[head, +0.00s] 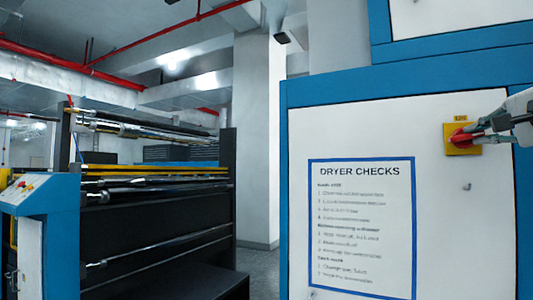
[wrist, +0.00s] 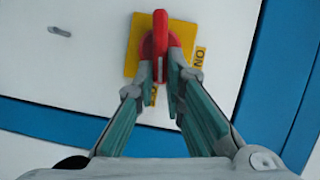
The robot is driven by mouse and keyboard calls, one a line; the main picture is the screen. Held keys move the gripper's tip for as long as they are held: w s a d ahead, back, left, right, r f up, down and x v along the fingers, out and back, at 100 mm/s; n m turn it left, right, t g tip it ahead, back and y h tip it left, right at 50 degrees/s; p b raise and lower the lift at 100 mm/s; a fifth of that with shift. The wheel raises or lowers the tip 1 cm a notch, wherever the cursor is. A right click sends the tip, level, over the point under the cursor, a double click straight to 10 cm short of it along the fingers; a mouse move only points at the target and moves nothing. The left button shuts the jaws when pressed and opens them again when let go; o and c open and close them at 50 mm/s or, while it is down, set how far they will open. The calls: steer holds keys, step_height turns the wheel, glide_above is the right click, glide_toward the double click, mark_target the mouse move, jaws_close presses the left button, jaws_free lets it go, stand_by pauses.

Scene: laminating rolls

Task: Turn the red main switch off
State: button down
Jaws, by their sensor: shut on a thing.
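The red main switch (head: 460,138) sits on a yellow plate (head: 451,129) at the upper right of a white, blue-edged cabinet panel. In the wrist view the red switch handle (wrist: 160,36) points along the picture's vertical, on its yellow plate (wrist: 184,36). Lettering reading "ON" shows at the plate's right edge. My gripper (head: 478,130) reaches in from the right in the head view. In the wrist view its two fingertips (wrist: 165,72) are closed on the lower end of the red handle, one on each side.
A "DRYER CHECKS" sheet (head: 361,225) hangs on the white panel (head: 430,200) left of the switch. A small metal catch (head: 466,187) is below the switch. A dark roller machine (head: 150,220) and a blue control console (head: 28,192) stand at left. An aisle shows between machine and cabinet.

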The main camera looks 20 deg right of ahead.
steer(key=shift+s+f+m+t+b, duration=0.1)
steer(key=shift+f+m+t+b, duration=0.25)
steer(key=shift+m+b, duration=0.65)
steer(key=c, duration=1.7)
jaws_free()
steer(key=shift+o, duration=0.2)
steer(key=v, duration=1.2)
steer(key=shift+a, duration=0.1)
